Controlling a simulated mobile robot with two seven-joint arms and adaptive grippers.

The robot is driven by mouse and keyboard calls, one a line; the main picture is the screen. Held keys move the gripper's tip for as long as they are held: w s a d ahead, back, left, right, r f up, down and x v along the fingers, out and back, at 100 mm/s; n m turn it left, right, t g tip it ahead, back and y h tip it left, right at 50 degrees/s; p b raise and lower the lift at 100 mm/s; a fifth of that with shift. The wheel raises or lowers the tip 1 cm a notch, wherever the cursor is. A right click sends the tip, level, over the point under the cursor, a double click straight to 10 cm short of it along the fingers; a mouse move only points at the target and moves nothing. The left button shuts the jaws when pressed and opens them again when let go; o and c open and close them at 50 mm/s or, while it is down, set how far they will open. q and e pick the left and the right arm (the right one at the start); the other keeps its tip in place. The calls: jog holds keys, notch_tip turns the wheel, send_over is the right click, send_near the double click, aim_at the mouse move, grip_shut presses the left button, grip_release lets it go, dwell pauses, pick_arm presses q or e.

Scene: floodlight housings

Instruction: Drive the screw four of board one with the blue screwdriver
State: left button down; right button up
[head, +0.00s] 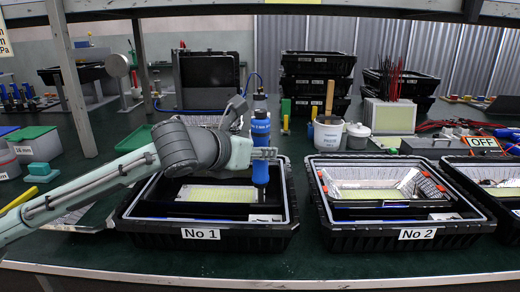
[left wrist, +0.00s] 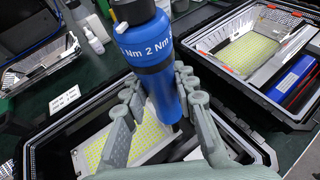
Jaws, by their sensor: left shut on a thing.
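The blue screwdriver (head: 261,128) is upright above the right part of the housing labelled No 1 (head: 245,237). My left gripper (head: 264,154) is shut around its body. In the left wrist view the screwdriver (left wrist: 147,48), marked 2 Nm, stands between the fingers (left wrist: 157,84). Board one, a yellow-green panel (head: 208,194), lies in housing No 1, left of the screwdriver. The board also shows in the left wrist view (left wrist: 88,155). Screw four cannot be made out, and whether the tip touches anything cannot be told. My right gripper is in neither view.
Housing No 2 (head: 408,235) with its own board (head: 370,194) stands close on the right. A third housing stands at the right edge. A white cup (head: 328,136) and stacked black housings (head: 313,80) are behind. The table's front strip is clear.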

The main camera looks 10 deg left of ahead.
pick_arm(q)
jog(key=shift+f, duration=0.2)
dwell(0.4)
jog(key=shift+f, duration=0.1)
dwell(0.4)
jog(key=shift+s+f, duration=0.1)
jog(key=shift+f, duration=0.45)
dwell(0.6)
jog(key=shift+f, duration=0.1)
dwell(0.6)
